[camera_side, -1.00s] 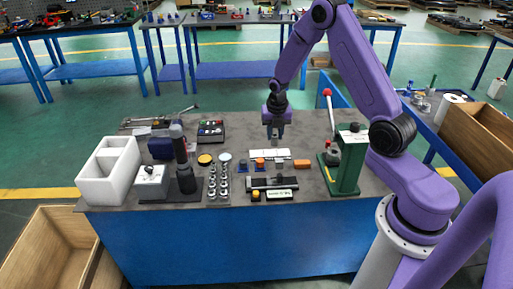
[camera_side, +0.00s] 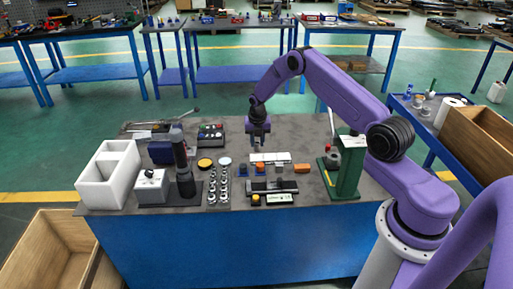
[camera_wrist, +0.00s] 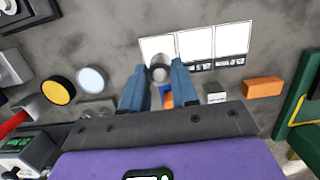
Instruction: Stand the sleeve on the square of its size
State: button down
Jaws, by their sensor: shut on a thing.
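In the wrist view my gripper (camera_wrist: 158,84) is shut on a small grey round sleeve (camera_wrist: 159,70), seen from above with its dark centre showing. A white card with three dark-bordered squares (camera_wrist: 197,44) lies just beyond it. The sleeve overlaps the lower part of the left square (camera_wrist: 155,46) in this view; I cannot tell its height or whether it touches. In the side view my gripper (camera_side: 258,143) points down over the left end of the card (camera_side: 277,156), and the sleeve is too small to make out.
A yellow disc (camera_wrist: 58,90) and a pale disc (camera_wrist: 91,79) lie left. A green press (camera_side: 345,165) stands right, a dark upright tool (camera_side: 183,170) left. The bench behind the card is mostly clear.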

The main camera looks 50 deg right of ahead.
aim_at(256, 143)
jog(key=shift+w+f, duration=0.3)
jog(key=shift+f, duration=1.5)
jog(key=shift+f, duration=0.1)
jog(key=c, duration=0.9)
grip_release()
jog(key=shift+o, duration=0.2)
